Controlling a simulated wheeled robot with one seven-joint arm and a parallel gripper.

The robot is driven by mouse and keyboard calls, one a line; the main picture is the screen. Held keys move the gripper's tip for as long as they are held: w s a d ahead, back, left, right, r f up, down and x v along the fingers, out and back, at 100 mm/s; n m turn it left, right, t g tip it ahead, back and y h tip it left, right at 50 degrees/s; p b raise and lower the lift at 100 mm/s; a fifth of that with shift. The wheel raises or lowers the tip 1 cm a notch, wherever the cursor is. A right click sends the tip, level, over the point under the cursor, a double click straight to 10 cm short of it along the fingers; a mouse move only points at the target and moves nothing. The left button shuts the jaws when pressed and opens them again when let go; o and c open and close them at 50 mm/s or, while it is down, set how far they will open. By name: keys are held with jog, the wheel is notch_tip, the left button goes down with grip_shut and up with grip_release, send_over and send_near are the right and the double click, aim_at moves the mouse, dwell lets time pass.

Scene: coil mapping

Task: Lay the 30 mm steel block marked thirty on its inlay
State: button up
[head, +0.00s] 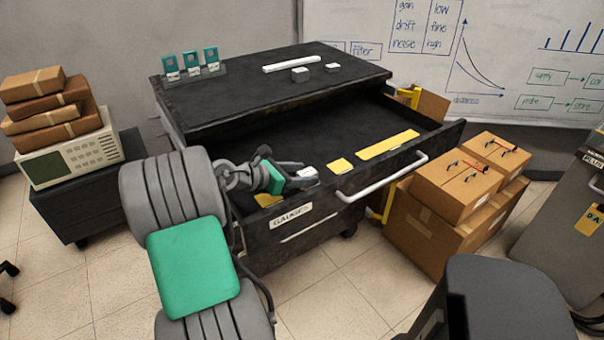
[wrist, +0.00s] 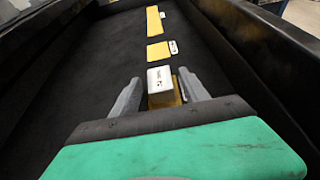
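The pale steel block (wrist: 160,78), with small dark marking on its top, shows in the wrist view over a yellow inlay (wrist: 164,99). I cannot tell whether it rests flat there. My gripper (wrist: 160,84) has one finger on each side of the block, with a narrow gap visible at both sides, so it looks open. In the head view my gripper (head: 304,178) is low inside the open drawer at its left end, and partly hides the block and a yellow inlay (head: 268,200). A square yellow inlay (head: 340,165) and a long one (head: 388,145) lie bare further right.
The drawer front (head: 350,197) and side walls surround my gripper. Cardboard boxes (head: 450,210) stand right of the drawer.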

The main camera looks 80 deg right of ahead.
jog(key=shift+w+a+r, duration=0.15)
jog(key=shift+w+r, duration=0.05)
jog(key=shift+r, duration=0.1)
jog(key=p+v, duration=0.1)
jog(key=v, duration=1)
jog(key=shift+w+a, duration=0.15)
jog(key=shift+a, duration=0.05)
jog(key=shift+r, duration=0.15)
